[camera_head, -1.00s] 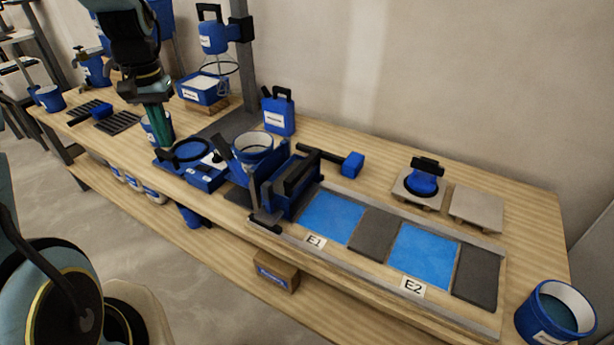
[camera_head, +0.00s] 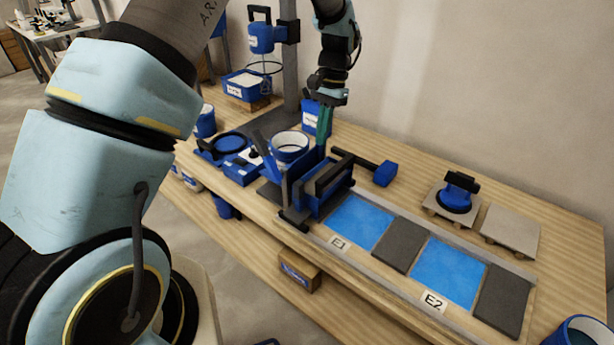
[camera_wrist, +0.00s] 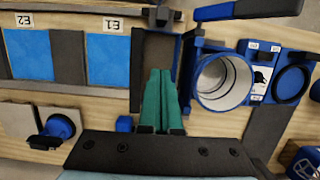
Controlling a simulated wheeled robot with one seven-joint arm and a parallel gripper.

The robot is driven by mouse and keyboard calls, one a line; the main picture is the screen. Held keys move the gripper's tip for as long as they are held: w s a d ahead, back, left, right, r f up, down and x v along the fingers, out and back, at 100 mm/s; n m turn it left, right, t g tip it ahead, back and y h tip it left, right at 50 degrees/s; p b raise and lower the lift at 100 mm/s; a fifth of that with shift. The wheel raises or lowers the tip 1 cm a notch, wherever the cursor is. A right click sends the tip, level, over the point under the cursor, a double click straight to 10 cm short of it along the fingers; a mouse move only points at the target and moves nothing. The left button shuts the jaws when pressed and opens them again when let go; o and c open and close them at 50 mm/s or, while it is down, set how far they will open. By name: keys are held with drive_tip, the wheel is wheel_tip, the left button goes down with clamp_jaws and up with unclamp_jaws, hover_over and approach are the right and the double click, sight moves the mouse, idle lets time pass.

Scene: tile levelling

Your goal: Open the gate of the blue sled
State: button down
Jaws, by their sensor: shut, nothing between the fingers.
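The blue sled (camera_head: 331,203) sits at the left end of the tile track, just left of the tile area marked E1. It has dark bars and a dark handle across its top. In the wrist view its blue side wall (camera_wrist: 187,72) shows right of its dark interior. I cannot tell clearly which part is the gate. My gripper (camera_head: 322,148) has green fingers pointing down over the back edge of the sled. In the wrist view the fingers (camera_wrist: 158,75) are together and empty, overlapping the sled's near part. I cannot tell whether they touch it.
A white-lined blue bucket (camera_head: 290,147) stands close behind and left of the sled, with a sloping blue bar (camera_head: 265,155) beside it. A blue mallet (camera_head: 385,173) lies to the right. A blue jug (camera_head: 310,117) stands behind. Blue and grey tile areas (camera_head: 448,271) extend right.

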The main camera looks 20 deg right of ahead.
sight(299, 197)
drive_tip(key=shift+s+d+f, duration=0.1)
drive_tip(key=shift+f, duration=0.05)
drive_tip(key=shift+s+a+f+p, duration=0.5)
drive_tip(key=shift+a+f+p, duration=0.4)
drive_tip(key=shift+f, duration=0.7)
drive_tip(key=shift+s+a+f+p, duration=0.5)
drive_tip(key=shift+a+f+p, duration=0.35)
drive_tip(key=shift+f, duration=0.7)
drive_tip(key=shift+s+a+f+p, duration=0.6)
drive_tip(key=shift+a+f, duration=0.45)
drive_tip(key=shift+f, duration=0.55)
